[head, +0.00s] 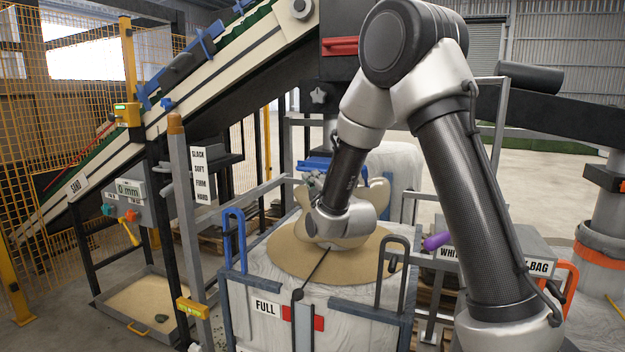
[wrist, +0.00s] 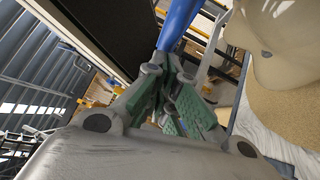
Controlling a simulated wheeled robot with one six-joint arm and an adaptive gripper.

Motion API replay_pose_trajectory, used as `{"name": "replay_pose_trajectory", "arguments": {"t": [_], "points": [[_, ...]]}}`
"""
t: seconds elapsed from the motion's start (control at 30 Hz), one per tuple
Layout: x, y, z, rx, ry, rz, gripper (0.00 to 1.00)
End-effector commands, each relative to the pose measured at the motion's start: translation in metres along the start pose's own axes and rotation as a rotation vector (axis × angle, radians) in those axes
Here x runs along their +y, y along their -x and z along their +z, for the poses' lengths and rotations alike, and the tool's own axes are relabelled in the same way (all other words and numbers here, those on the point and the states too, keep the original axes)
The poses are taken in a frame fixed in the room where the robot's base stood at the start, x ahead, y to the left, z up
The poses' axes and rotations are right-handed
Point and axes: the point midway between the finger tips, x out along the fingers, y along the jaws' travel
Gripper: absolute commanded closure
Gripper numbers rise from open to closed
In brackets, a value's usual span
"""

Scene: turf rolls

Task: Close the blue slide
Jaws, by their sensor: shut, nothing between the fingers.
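The blue slide (head: 316,164) shows in the head view as a blue piece under the dark hopper, just behind my wrist. Part of it is hidden by my arm. In the wrist view a blue bar (wrist: 179,24), which seems to be part of the slide, lies just beyond my fingertips. My gripper (wrist: 170,85) is shut and empty, with its green-padded fingers pointing toward that bar. I cannot tell whether they touch. In the head view my wrist hides the fingers.
A full white bag heaped with sand (head: 290,250) stands below my wrist, with a beige spout (head: 377,196) beside it. Blue (head: 234,240) and grey (head: 393,272) loops stand at its corners. A post with a firmness scale (head: 201,175) and an inclined conveyor (head: 190,90) are at left.

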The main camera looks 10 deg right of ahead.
Motion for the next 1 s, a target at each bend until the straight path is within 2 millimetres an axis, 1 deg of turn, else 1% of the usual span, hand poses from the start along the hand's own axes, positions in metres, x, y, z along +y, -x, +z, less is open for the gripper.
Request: {"name": "replay_pose_trajectory", "arguments": {"t": [0.07, 0.17, 0.27, 0.4, 0.5, 0.6, 0.73, 1.0], "points": [[0.000, -0.001, 0.001, 0.000, 0.000, 0.000, 1.00], [-0.002, -0.007, 0.007, -0.001, 0.000, 0.000, 1.00], [-0.007, -0.022, 0.023, -0.004, 0.001, 0.000, 1.00], [-0.015, -0.051, 0.052, -0.005, 0.001, 0.000, 1.00], [-0.020, -0.069, 0.070, -0.004, 0.000, 0.000, 1.00], [-0.023, -0.081, 0.082, -0.003, 0.000, 0.000, 1.00], [-0.025, -0.088, 0.089, -0.001, 0.000, 0.000, 1.00], [-0.025, -0.090, 0.091, -0.003, 0.000, 0.001, 1.00]]}}
